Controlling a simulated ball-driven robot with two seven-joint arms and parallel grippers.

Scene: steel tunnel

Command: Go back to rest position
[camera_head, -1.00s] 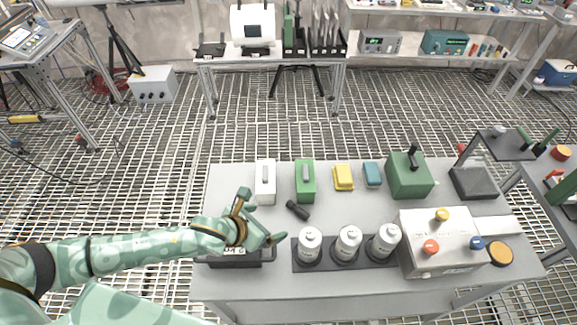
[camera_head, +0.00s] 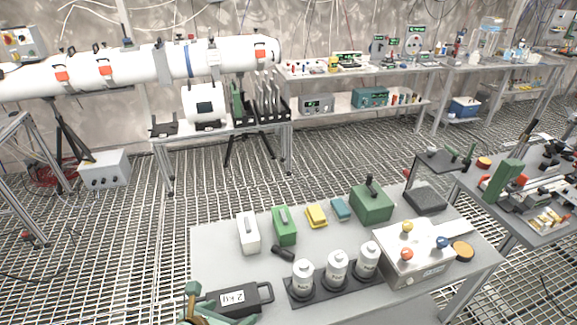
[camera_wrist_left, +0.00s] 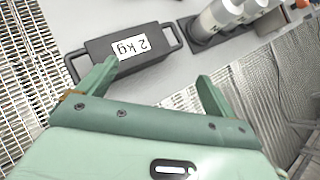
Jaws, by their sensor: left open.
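My left gripper (camera_wrist_left: 157,82) is open and empty in the left wrist view, its two green fingers spread apart. A black 2 kg weight (camera_wrist_left: 102,46) with handles at its ends lies on the grey table just beyond the fingers. The left fingertip overlaps the weight's edge in that view; I cannot tell whether it touches. In the head view the weight (camera_head: 255,295) lies at the table's front left. Only a small part of my left gripper (camera_head: 197,304) shows there, at the bottom edge beside the weight. My right gripper is not in view.
The grey table (camera_head: 225,262) holds three white canisters (camera_head: 336,267) in a black rack, a box with coloured knobs (camera_head: 405,259), and white, green and yellow blocks behind. A cluttered side table (camera_head: 535,235) stands at right. Open grating floor (camera_head: 110,260) lies left.

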